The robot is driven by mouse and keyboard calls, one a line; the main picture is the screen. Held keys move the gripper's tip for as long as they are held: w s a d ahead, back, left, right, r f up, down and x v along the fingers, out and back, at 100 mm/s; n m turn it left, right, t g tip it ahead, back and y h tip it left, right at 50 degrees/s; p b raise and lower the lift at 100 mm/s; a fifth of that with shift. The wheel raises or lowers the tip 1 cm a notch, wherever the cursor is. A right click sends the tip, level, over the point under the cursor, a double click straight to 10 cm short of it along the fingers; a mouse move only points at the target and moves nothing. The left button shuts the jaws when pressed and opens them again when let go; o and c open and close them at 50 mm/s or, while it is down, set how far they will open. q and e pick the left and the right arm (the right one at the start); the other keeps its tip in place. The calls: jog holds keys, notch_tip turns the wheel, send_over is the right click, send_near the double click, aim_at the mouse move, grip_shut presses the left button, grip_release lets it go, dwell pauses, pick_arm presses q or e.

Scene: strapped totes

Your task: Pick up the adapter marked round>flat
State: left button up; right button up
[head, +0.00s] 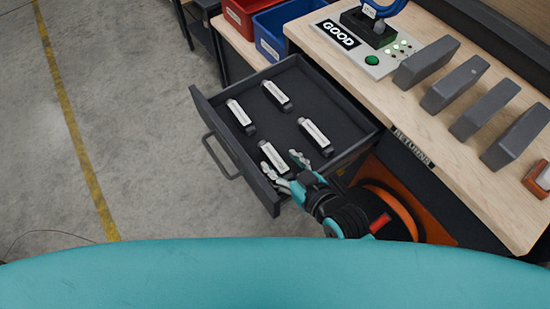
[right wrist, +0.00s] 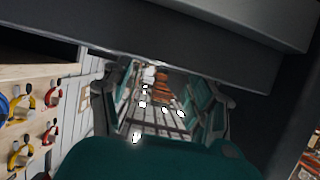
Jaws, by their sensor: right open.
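Several dark adapters with white labels lie apart in the open drawer (head: 318,110): the back one (head: 277,95), the left one (head: 241,116), the right one (head: 315,136) and the front one (head: 273,158). Their markings are too small to read, so I cannot tell which is round>flat. My right gripper (head: 282,168) is open at the front one, its fingers on either side of that adapter's near end; contact is unclear. In the right wrist view the open fingers (right wrist: 162,105) show no adapter between them. My left gripper is out of view.
The drawer's front panel (head: 232,150) and handle (head: 219,157) stick out over the floor. The wooden bench (head: 400,110) holds upright grey blocks (head: 483,108) and a GOOD sign (head: 338,34). Red (head: 240,16) and blue (head: 272,45) bins stand behind. A dark grey panel (right wrist: 190,60) crosses the wrist view.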

aim_at(273, 155)
jog(key=shift+f+x, duration=0.1)
jog(key=shift+x, duration=1.3)
jog(key=shift+f+x, duration=0.15)
jog(key=shift+x, duration=1.2)
jog(key=shift+d, duration=0.15)
jog(key=shift+c, duration=0.4)
grip_shut()
jog(key=shift+r, duration=0.1)
